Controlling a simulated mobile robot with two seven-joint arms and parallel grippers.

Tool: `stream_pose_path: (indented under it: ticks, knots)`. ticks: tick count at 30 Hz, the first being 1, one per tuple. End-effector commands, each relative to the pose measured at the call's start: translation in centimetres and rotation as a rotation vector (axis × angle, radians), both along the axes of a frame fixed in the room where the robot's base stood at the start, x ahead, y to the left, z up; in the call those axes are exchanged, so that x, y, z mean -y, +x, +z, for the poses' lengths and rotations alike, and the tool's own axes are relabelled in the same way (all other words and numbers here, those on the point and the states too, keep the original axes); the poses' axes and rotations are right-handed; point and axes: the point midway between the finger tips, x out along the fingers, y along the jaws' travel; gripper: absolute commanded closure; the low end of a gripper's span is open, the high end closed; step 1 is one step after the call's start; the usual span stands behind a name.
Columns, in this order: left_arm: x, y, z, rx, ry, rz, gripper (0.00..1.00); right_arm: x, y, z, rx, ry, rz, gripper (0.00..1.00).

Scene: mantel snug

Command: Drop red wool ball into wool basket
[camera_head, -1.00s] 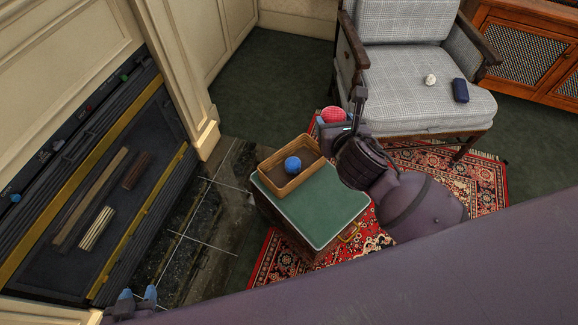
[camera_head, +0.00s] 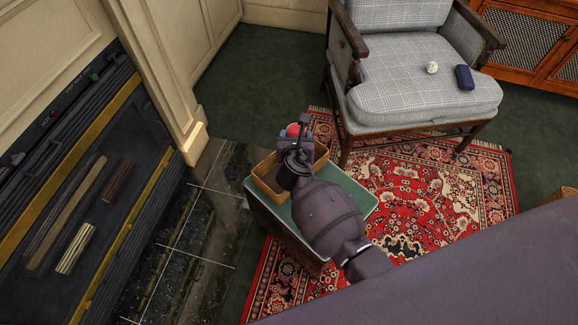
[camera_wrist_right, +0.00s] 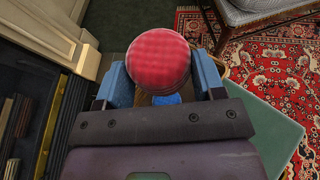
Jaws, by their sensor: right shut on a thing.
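The red wool ball (camera_head: 293,129) is held by my right gripper (camera_head: 292,136), at the far end of the wool basket (camera_head: 264,186) in the head view. In the right wrist view the red ball (camera_wrist_right: 158,58) sits between the two blue fingers of the right gripper (camera_wrist_right: 160,80). The ball's height above the basket is hard to tell. My left gripper is out of view.
The basket stands on a green-topped box (camera_head: 357,192) on a red patterned rug (camera_head: 425,195). A checked armchair (camera_head: 420,85) with a white ball and a dark blue case is behind right. A fireplace (camera_head: 100,190) is on the left.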

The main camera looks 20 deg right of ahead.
Motion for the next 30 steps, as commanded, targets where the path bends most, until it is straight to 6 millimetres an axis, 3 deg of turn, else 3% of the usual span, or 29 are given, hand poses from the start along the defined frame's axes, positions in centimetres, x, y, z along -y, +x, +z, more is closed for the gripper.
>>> stream_pose_path:
  ticks: [1, 4, 9, 15, 27, 28, 30]
  knots:
    - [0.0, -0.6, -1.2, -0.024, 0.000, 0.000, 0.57, 0.0, -0.4, -1.6, -0.014, 0.001, 0.000, 0.60]
    - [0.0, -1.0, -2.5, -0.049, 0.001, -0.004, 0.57, 0.1, -0.5, -3.0, -0.018, 0.002, -0.001, 0.60]
    - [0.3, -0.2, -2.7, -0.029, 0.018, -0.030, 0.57, 0.0, -0.5, -4.6, -0.017, 0.001, 0.000, 0.60]
    - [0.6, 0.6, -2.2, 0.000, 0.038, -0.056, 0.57, 0.1, -0.4, -5.5, -0.012, 0.000, 0.000, 0.60]
    - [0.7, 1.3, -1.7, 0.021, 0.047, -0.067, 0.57, 0.1, -0.1, -5.2, -0.002, 0.000, -0.001, 0.60]
    - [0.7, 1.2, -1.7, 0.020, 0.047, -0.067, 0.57, 0.1, -0.1, -5.2, -0.002, 0.000, -0.001, 0.36]
    - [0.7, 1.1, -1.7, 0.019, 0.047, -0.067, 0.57, 0.1, -0.1, -5.2, -0.002, 0.000, -0.001, 0.25]
